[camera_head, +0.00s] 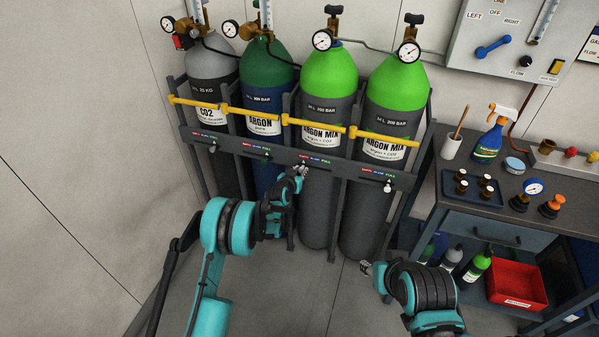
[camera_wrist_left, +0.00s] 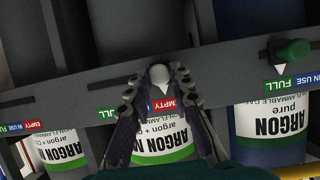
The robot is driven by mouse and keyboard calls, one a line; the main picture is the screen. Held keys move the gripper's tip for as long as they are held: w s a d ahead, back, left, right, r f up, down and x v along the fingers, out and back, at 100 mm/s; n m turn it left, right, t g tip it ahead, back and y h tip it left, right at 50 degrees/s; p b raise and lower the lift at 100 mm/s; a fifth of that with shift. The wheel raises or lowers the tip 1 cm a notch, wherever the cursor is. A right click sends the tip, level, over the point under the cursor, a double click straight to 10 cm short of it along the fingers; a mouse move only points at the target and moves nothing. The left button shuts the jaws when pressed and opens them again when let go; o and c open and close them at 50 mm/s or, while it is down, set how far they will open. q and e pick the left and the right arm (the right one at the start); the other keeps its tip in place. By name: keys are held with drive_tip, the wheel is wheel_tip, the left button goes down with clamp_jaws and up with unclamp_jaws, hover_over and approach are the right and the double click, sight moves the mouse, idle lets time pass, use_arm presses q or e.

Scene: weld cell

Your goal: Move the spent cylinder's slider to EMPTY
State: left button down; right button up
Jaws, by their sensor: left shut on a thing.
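Several gas cylinders stand in a rack, including two bright green-topped argon mix cylinders (camera_head: 329,75) (camera_head: 396,85). A strip with EMPTY, IN USE and FULL marks and a slider is in front of each. My left gripper (camera_head: 301,170) is at the left argon mix cylinder's strip. In the left wrist view, its fingers (camera_wrist_left: 158,85) are shut around the white slider knob (camera_wrist_left: 160,74). The knob's white pointer is at the red EMPTY mark (camera_wrist_left: 169,103); part of the strip is hidden by the fingers. My right gripper (camera_head: 367,267) is low, apart from the rack; its opening is unclear.
The right argon mix slider (camera_head: 388,187) is near FULL. The argon pure slider has a green knob (camera_wrist_left: 291,52). Yellow bars (camera_head: 318,124) cross the cylinders above the strips. A workbench (camera_head: 455,207) and red bin (camera_head: 517,284) stand to the right.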

use_arm(q)
drive_tip(key=shift+a+r, duration=0.1)
drive_tip(key=shift+a, duration=0.1)
drive_tip(key=c, duration=1.4)
unclamp_jaws()
drive_tip(key=shift+w+a, duration=0.1)
drive_tip(key=shift+a, duration=0.1)
drive_tip(key=shift+o, duration=0.2)
drive_tip(key=shift+d, duration=0.15)
drive_tip(key=v, duration=1.2)
drive_tip(key=shift+d, duration=0.1)
